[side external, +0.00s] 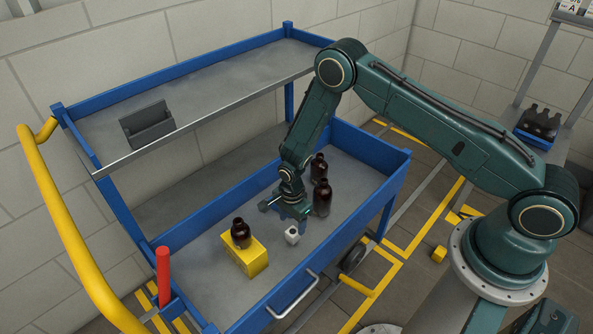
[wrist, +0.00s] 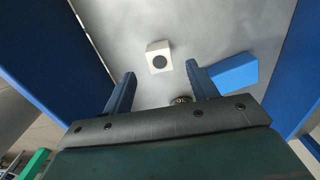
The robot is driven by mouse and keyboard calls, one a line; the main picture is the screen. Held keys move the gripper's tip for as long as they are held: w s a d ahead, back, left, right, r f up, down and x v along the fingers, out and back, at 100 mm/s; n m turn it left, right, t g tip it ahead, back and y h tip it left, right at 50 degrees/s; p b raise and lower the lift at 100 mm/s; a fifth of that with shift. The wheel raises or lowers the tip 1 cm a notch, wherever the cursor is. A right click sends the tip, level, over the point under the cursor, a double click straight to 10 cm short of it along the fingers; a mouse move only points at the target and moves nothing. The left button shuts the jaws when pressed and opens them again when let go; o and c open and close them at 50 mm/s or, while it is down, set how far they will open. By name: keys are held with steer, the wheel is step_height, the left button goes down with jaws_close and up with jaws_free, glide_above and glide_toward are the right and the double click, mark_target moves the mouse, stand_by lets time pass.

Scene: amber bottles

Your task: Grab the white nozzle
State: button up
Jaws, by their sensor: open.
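The white nozzle (side external: 292,235) is a small pale block on the grey lower tray of the blue cart. In the wrist view the white nozzle (wrist: 153,50) shows a dark round opening and lies beyond my fingertips, roughly centred between them. My gripper (side external: 292,211) points down just above and beside it. In the wrist view my gripper (wrist: 160,71) has its two blue fingers spread apart, with nothing between them. I cannot tell the exact height gap to the nozzle.
One amber bottle (side external: 241,234) stands on a yellow box (side external: 247,262) left of the nozzle. Two more amber bottles (side external: 322,200) (side external: 319,167) stand close behind my gripper. Blue cart walls (side external: 290,290) edge the tray.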

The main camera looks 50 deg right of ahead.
mark_target(293, 231)
steer(key=shift+f, duration=1.15)
steer(key=shift+f, duration=0.1)
steer(key=shift+f, duration=2.5)
steer(key=shift+c, duration=0.5)
steer(key=c, duration=1)
